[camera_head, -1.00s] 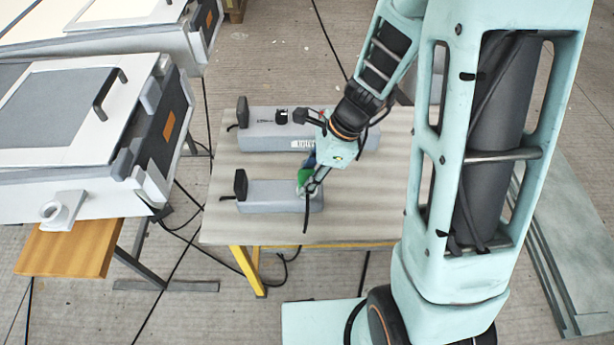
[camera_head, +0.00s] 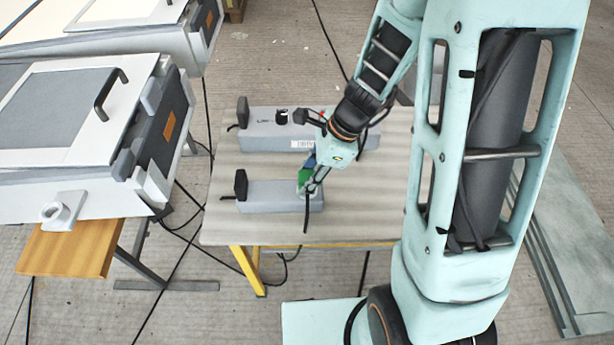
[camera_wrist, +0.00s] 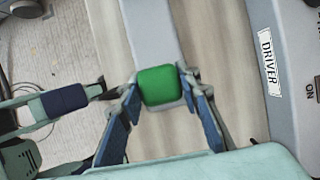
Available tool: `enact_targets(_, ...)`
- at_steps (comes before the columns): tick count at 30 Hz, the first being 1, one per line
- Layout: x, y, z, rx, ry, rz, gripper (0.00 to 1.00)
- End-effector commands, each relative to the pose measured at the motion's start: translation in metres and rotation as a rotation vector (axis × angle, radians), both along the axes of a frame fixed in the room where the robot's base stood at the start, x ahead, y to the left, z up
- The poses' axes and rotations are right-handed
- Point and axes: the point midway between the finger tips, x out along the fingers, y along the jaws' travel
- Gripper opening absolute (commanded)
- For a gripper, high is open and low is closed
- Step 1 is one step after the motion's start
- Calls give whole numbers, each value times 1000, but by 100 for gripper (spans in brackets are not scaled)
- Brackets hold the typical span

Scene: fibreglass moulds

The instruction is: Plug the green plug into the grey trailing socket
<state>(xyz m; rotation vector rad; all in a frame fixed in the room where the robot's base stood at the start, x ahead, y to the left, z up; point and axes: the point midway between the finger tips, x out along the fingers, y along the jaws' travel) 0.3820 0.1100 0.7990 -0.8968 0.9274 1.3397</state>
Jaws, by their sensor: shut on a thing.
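The green plug (camera_wrist: 158,85) is between the fingers of my gripper (camera_wrist: 160,98) in the wrist view. In the head view the green plug (camera_head: 304,179) shows just at my gripper (camera_head: 309,183), over the right part of the nearer grey block (camera_head: 268,197), which appears to be the trailing socket. My gripper is shut on the plug. The grey socket body (camera_wrist: 145,25) runs beyond the plug in the wrist view. The plug's underside is hidden, so I cannot tell whether it sits in the socket. A dark cable hangs from the plug toward the table's front.
A longer grey box (camera_head: 268,142) with a white label lies behind on the table (camera_head: 225,222); its "DRIVER" label (camera_wrist: 270,62) shows in the wrist view. White-grey mould units (camera_head: 60,190) stand at left. The table's front left is clear. Cables lie on the floor.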

Motion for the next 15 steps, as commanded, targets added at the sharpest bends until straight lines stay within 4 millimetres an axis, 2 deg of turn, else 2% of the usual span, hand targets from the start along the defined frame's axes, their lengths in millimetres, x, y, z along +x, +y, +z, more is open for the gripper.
enact_targets(15,0,0,-8,0,0,-1,10)
